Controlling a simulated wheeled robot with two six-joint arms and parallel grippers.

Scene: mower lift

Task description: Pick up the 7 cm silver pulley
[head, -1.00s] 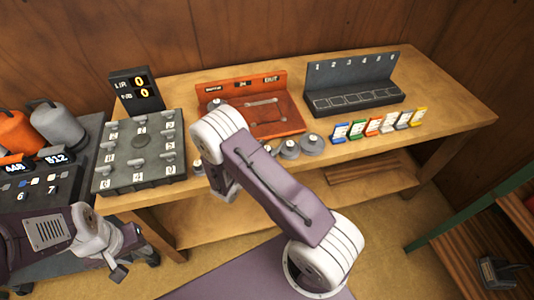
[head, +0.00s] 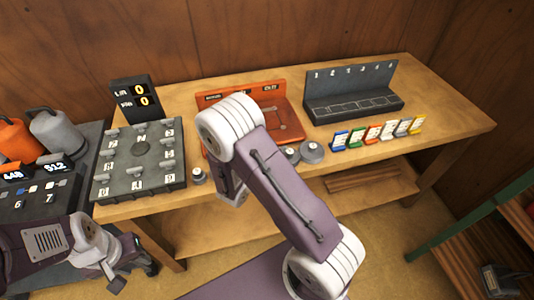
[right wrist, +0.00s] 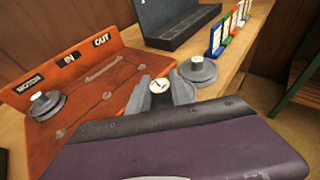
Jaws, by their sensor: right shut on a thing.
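In the right wrist view my right gripper (right wrist: 160,92) is shut on a small silver pulley (right wrist: 159,86) with a pale round top face. It is over the front edge of the orange board, and I cannot tell whether the pulley is clear of the surface. Its size marking is too small to read. A wider grey pulley (right wrist: 198,72) stands just right of it on the bench. In the head view my right arm hides that gripper. My left gripper (head: 114,272) is at the lower left, away from the bench; its finger gap is unclear.
Another pulley (right wrist: 46,104) sits on the orange board (right wrist: 100,75). A lone small pulley (head: 198,176) stands beside the dark numbered panel (head: 110,180). Coloured cards (head: 375,132) stand along the bench's front right, before a dark numbered rack (head: 350,105).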

